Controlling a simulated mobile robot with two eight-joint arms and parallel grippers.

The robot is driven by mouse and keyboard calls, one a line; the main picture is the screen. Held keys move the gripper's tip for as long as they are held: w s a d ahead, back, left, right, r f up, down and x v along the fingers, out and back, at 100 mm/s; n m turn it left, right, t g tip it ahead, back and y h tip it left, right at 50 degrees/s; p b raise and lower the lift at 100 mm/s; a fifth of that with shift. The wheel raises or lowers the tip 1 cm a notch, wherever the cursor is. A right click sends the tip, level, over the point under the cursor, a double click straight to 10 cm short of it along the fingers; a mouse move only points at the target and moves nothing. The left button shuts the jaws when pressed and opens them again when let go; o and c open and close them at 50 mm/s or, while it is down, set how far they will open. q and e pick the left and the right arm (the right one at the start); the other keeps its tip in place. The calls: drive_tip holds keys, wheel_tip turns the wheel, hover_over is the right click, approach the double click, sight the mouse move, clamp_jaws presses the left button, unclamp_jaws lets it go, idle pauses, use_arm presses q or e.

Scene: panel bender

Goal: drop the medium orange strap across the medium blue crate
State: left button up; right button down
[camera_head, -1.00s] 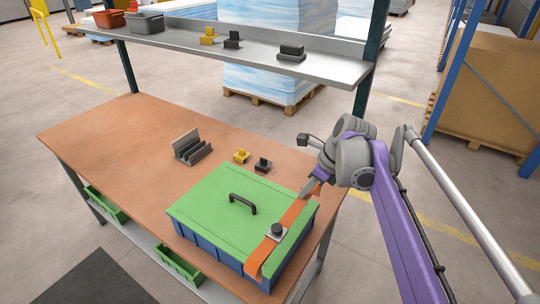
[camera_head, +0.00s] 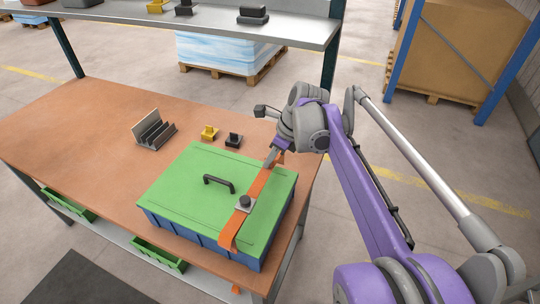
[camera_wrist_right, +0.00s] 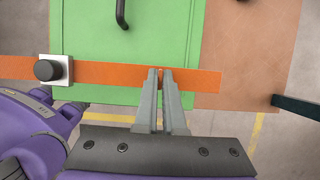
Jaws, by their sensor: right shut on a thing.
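The blue crate (camera_head: 205,242) stands on the workbench near its front right corner, with a green lid (camera_head: 184,201) and a black handle (camera_head: 219,182) on top. The orange strap (camera_head: 256,188) lies across the lid's right part and hangs over the near edge. A grey block with a black knob (camera_head: 244,203) sits on the strap. My right gripper (camera_head: 272,158) is shut on the strap near the crate's far edge. The right wrist view shows its two fingers (camera_wrist_right: 160,76) close together at the strap (camera_wrist_right: 108,75). My left gripper is not in view.
A dark slotted rack (camera_head: 153,132), a yellow fixture (camera_head: 209,132) and a black fixture (camera_head: 234,140) stand on the workbench (camera_head: 75,135) behind the crate. A shelf (camera_head: 220,28) spans the back. The bench's left part is clear. Green bins (camera_head: 158,257) sit below.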

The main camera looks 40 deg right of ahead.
sight(270, 184)
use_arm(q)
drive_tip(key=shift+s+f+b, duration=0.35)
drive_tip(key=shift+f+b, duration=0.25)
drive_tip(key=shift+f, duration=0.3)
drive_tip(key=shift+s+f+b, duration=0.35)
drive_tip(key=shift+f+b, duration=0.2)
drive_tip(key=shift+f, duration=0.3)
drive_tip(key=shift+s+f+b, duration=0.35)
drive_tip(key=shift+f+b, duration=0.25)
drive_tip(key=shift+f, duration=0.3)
use_arm(e)
drive_tip(key=shift+f, duration=3.4)
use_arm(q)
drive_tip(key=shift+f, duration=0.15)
use_arm(e)
drive_tip(key=shift+f, duration=0.25)
drive_tip(key=c, duration=0.9)
unclamp_jaws()
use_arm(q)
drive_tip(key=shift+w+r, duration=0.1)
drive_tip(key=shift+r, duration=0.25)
use_arm(e)
drive_tip(key=v, duration=1)
drive_tip(key=shift+s+r, duration=0.25)
drive_tip(key=shift+r, duration=0.1)
